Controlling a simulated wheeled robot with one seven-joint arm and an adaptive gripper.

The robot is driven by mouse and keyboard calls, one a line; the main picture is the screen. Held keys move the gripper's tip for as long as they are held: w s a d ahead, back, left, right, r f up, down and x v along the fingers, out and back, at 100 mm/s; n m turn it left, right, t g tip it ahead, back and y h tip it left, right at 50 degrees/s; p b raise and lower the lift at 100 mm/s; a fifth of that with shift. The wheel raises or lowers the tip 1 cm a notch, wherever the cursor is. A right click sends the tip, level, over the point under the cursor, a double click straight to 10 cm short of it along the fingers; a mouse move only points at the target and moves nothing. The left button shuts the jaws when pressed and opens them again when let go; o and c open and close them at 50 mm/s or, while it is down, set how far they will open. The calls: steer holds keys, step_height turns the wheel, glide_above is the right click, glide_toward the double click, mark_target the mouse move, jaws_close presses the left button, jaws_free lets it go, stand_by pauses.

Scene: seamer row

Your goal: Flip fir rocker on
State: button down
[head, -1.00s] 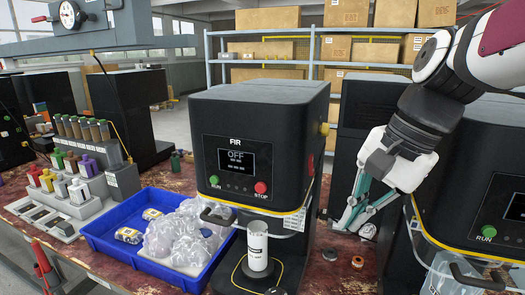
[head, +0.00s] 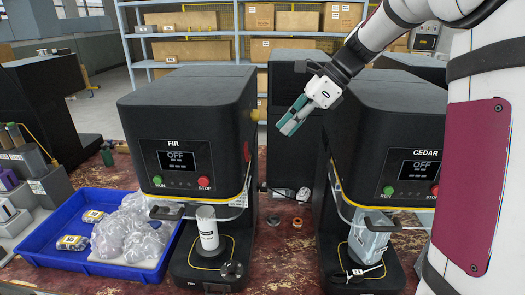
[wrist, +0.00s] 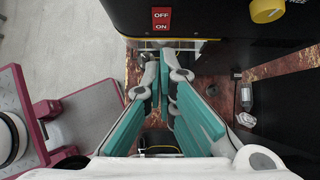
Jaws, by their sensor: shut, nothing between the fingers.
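The FIR machine (head: 190,125) is a black seamer with a front display that reads OFF. Its red rocker (head: 247,151) is on its right side wall, seen edge-on in the head view. In the wrist view the rocker (wrist: 161,20) is at the top, with OFF above and ON below; I cannot tell which half is pressed in. My gripper (head: 287,128) has teal fingers and hangs in the gap right of the FIR machine, apart from the rocker. In the wrist view my gripper (wrist: 161,62) is shut and empty, its tips below the rocker.
A yellow knob (wrist: 267,10) sits right of the rocker. The CEDAR machine (head: 385,120) stands close on the right, so the gap is narrow. A white can (head: 207,228) stands under FIR. A blue tray (head: 60,222) is left of it.

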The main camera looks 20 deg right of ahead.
mark_target(247, 152)
steer(key=p+x, duration=0.1)
steer(key=x, duration=0.9)
steer(key=shift+p, duration=0.35)
steer(key=shift+a+f, duration=0.1)
steer(key=shift+w+a+f, duration=0.15)
steer(key=shift+a, duration=0.05)
steer(key=shift+a+r, duration=0.1)
steer(key=shift+r, duration=0.75)
